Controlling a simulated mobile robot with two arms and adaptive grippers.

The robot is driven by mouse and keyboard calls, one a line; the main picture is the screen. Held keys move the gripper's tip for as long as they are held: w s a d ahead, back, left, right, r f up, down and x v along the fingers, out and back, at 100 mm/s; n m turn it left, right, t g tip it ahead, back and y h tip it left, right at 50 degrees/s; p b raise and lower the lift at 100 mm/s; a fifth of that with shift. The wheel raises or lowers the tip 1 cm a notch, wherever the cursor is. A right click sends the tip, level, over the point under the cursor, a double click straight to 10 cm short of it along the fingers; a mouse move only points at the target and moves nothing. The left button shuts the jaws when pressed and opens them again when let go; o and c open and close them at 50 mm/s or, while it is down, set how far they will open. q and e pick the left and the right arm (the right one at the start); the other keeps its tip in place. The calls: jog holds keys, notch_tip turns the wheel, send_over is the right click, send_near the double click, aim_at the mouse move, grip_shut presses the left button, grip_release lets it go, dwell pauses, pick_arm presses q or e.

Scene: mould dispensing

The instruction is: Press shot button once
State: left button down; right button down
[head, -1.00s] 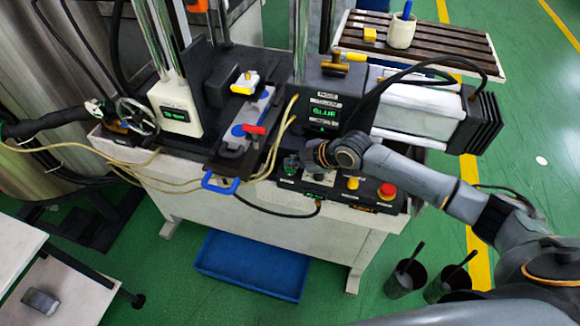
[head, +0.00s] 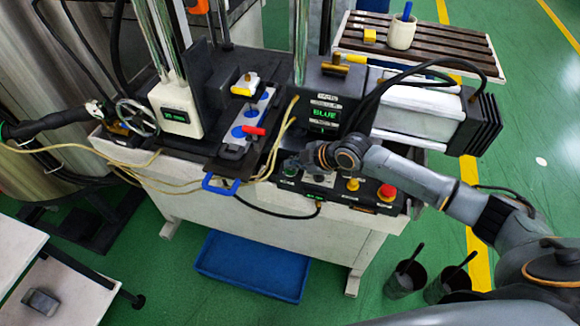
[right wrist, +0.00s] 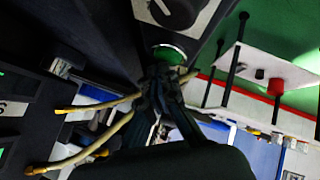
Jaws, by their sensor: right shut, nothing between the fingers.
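The control panel (head: 336,188) sits on the front edge of the bench. Its green button (head: 289,171) is at the left end, partly covered by my right gripper (head: 292,162). In the right wrist view my right gripper (right wrist: 160,78) is shut and empty, its tips right by the green button (right wrist: 168,55). I cannot tell whether they touch it. I cannot read the button's label, so I cannot confirm it is the shot button. My left gripper (head: 108,112) is by the handwheel (head: 137,117) at the left; its fingers are unclear.
A yellow knob (head: 352,184) and a red button (head: 387,192) are on the panel's right. The mould (head: 250,112) with blue patches and a red-handled clamp (head: 253,131) lies behind. A display (head: 324,114) reads BLUE. Yellow hoses and a blue handle (head: 219,186) are close left.

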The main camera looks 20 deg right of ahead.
notch_tip(320, 180, up, 6)
jog(key=p, duration=0.5)
dwell(0.5)
dwell(0.4)
